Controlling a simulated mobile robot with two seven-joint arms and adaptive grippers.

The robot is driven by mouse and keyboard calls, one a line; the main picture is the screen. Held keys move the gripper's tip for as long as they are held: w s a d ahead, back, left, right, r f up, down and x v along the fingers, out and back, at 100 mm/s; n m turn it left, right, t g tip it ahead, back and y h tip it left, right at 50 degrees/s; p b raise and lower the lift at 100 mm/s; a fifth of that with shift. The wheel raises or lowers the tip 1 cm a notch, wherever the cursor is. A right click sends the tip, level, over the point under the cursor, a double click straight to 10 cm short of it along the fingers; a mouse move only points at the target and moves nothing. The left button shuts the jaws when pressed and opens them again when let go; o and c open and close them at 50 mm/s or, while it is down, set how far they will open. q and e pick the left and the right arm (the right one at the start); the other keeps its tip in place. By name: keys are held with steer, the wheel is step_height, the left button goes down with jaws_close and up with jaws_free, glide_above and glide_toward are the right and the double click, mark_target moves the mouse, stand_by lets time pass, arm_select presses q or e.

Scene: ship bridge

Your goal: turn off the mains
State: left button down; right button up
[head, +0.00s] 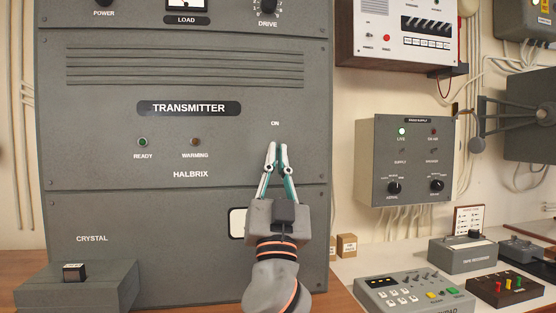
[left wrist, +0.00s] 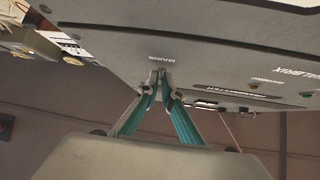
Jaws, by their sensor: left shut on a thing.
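The grey transmitter cabinet (head: 110,215) fills the left and middle of the head view, with an ON label (head: 275,123) on its right side. My left gripper (head: 278,150) is just below that label, with its fingertips at the panel. In the left wrist view the fingertips (left wrist: 158,78) are shut right beside the MAINS label (left wrist: 165,59). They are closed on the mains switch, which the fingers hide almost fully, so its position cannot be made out. My right gripper is in neither view.
A control panel (head: 407,160) hangs at right, above a desk with a keypad unit (head: 415,293).

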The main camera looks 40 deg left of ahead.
arm_select(q)
steer(key=c, duration=2.2)
jaws_free()
steer(key=shift+c, duration=0.2)
steer(key=v, duration=1.2)
